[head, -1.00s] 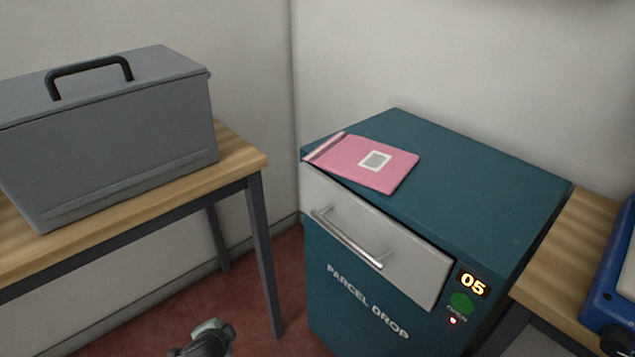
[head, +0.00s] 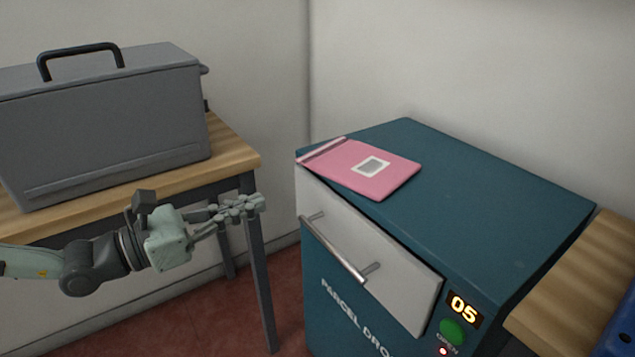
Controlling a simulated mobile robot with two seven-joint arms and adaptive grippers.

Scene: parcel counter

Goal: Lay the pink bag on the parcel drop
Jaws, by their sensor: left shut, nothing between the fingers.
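The pink bag (head: 345,181) lies flat on top of the teal parcel drop (head: 470,190), near its left front corner, with a pale label facing up. Its folded strip end reaches the left edge of the top. My left gripper (head: 258,203) is to the left of the parcel drop, in front of the wooden table's leg. It is shut and empty, apart from the bag. My right gripper is not in view.
A grey metal box (head: 105,125) with a black handle stands on the wooden table (head: 232,158) at left. The parcel drop's pale drawer front (head: 395,285) has a bar handle (head: 335,250). Another wooden surface (head: 575,285) adjoins at right. Most of the drop's top is clear.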

